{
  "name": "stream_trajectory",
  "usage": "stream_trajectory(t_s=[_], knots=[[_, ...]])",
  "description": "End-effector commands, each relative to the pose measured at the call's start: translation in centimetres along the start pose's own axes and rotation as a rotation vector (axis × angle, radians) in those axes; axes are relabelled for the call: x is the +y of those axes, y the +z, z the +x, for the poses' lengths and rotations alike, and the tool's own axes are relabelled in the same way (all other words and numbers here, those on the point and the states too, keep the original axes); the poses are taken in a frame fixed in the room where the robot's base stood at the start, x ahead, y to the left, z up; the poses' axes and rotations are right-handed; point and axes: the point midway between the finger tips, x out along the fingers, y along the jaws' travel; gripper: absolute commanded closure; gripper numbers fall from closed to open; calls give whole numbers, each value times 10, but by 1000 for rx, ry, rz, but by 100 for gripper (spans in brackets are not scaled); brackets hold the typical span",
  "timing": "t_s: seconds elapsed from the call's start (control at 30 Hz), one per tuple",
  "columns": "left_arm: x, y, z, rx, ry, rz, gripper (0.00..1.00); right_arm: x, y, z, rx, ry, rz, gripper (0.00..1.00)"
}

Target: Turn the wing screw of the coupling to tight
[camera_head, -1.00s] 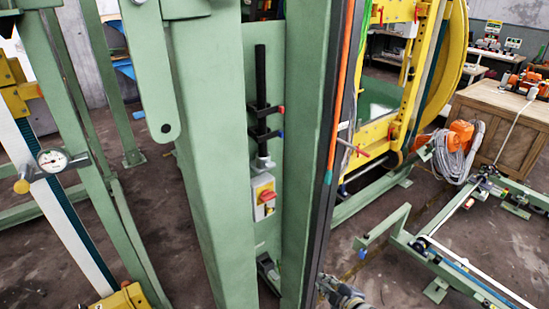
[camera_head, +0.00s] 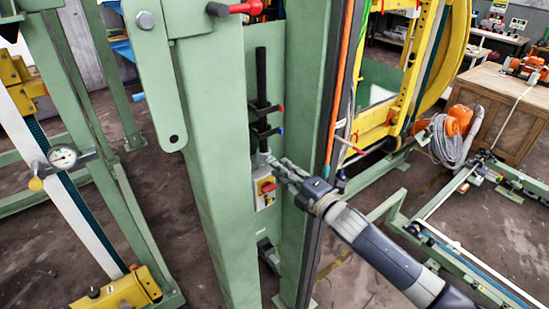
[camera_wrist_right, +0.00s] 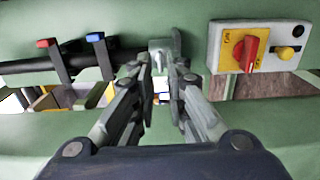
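The coupling (camera_wrist_right: 159,47) is a small light-grey fitting at the end of a black pipe on the green frame. In the right wrist view it sits between the tips of my right gripper (camera_wrist_right: 163,68). The fingers stand apart, one on each side of it, with a gap visible between them. I cannot clearly make out the wing screw itself or whether a finger touches it. In the head view my right gripper (camera_head: 274,166) reaches in from the right between two green posts and partly hides the coupling. My left gripper is not in view.
A switch box (camera_wrist_right: 257,47) with a red knob on a yellow plate is close beside the gripper. A red-handled valve (camera_wrist_right: 47,45) and a blue-handled valve (camera_wrist_right: 95,38) sit on the black pipe (camera_wrist_right: 18,67). Green posts (camera_head: 212,180) stand close on both sides.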

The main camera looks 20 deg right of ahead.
Motion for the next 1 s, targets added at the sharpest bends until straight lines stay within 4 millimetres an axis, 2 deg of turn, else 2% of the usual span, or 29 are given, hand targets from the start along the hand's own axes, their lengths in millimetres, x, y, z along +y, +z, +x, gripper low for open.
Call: stream_trajectory(t_s=[0.1,0.33,0.7,0.73,0.8,1.0], knots=[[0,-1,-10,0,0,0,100,4,0,20,0,1,1,87],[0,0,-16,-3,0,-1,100,1,0,40,0,0,1,87],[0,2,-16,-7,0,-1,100,-1,0,44,0,-1,0,87],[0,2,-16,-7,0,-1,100,-1,0,44,0,-1,0,89],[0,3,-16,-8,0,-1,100,-1,0,44,0,-1,1,100],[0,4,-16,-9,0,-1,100,-1,0,44,0,-2,1,100]])
